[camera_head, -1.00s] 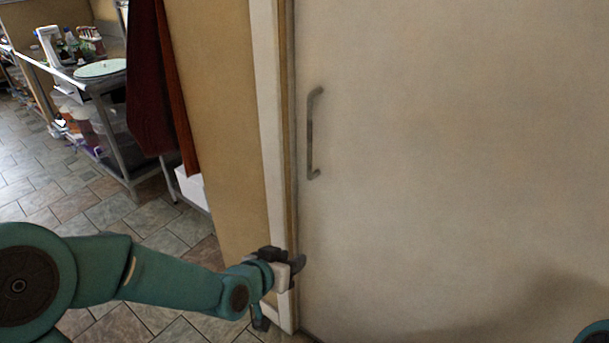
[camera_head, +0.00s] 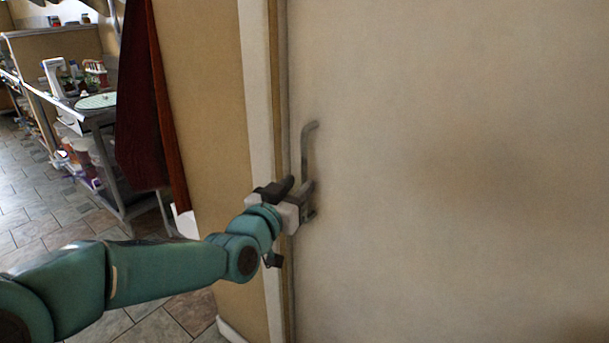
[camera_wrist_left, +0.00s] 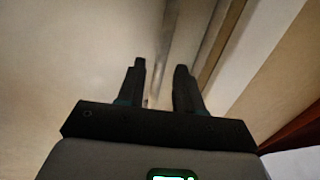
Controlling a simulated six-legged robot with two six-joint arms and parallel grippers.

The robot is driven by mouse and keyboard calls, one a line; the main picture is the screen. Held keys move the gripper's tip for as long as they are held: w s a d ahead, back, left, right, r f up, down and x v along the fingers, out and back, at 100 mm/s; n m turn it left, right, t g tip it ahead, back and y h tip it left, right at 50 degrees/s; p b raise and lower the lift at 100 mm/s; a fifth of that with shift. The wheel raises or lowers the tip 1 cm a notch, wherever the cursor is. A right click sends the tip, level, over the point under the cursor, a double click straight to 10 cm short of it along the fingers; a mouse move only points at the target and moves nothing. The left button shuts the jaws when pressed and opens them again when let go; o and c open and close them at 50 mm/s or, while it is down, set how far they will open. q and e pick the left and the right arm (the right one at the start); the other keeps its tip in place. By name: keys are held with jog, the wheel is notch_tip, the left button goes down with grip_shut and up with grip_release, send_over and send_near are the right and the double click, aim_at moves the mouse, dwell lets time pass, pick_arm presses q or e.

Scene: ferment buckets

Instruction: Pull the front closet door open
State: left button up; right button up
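The closet door (camera_head: 450,150) is a large pale panel filling the right of the head view. It looks closed against its frame. My left gripper (camera_head: 305,197) is at the lower part of the handle. In the left wrist view its two dark fingers (camera_wrist_left: 160,88) are apart, pointing at the door near its edge. A thin light strip shows between them; I cannot tell whether it is the handle. My right gripper is not in view.
The white door frame (camera_head: 262,130) and a tan wall (camera_head: 205,110) are left of the door. A dark red cloth (camera_head: 145,110) hangs beside the wall. A metal table (camera_head: 110,115) with items stands further back left, with tiled floor (camera_head: 40,200) in front.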

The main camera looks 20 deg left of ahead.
aim_at(304, 181)
pick_arm(q)
jog(key=shift+w+d, duration=0.15)
jog(key=shift+w, duration=0.85)
jog(key=shift+w+d, duration=0.15)
jog(key=shift+w, duration=0.85)
grip_shut()
jog(key=shift+d+f, duration=0.1)
jog(key=shift+d, duration=0.05)
